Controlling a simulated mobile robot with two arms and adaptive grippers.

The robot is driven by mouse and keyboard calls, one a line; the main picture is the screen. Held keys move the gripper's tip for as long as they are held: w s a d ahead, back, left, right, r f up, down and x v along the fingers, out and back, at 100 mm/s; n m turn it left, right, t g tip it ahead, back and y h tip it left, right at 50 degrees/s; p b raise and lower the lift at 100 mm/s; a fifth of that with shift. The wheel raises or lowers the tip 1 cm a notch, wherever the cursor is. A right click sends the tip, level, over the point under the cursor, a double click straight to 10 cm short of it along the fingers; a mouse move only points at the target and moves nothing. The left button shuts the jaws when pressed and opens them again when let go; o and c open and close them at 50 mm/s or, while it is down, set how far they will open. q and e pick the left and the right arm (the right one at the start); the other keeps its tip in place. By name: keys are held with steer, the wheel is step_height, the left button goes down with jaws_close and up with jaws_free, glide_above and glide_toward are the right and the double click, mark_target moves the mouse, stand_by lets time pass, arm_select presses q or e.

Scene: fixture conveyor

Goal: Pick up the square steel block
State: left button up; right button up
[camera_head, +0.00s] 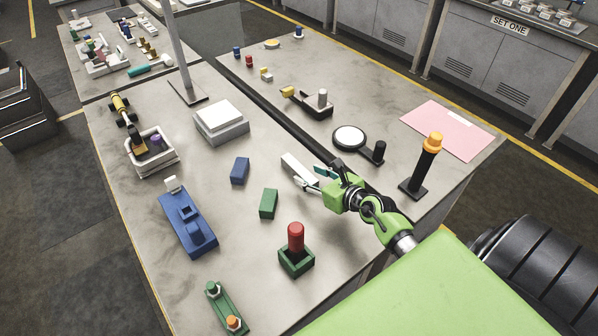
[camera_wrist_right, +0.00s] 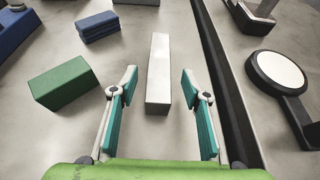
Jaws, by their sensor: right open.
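The square steel block (camera_head: 297,168) is a long pale bar lying flat on the steel table near the dark slot. In the right wrist view the block (camera_wrist_right: 159,65) points away from me, its near end just between the fingers. My right gripper (camera_head: 319,178) is open and empty, low over the table at the block's near end. In the wrist view one teal-padded finger is on each side of the block, with a gap on both sides. My left gripper is not in view.
A green block (camera_wrist_right: 62,84) and a blue block (camera_wrist_right: 98,26) lie left of the steel block. The dark slot (camera_wrist_right: 225,75) runs along its right. Beyond it stands a round white-topped disc (camera_head: 349,137). A red-topped peg (camera_head: 295,238) stands in a green holder nearer me.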

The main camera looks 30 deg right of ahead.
mark_target(303, 172)
steer(key=shift+x, duration=2.75)
steer(key=shift+s+r, duration=0.1)
steer(key=shift+r, duration=0.1)
steer(key=shift+c, duration=1.2)
jaws_close()
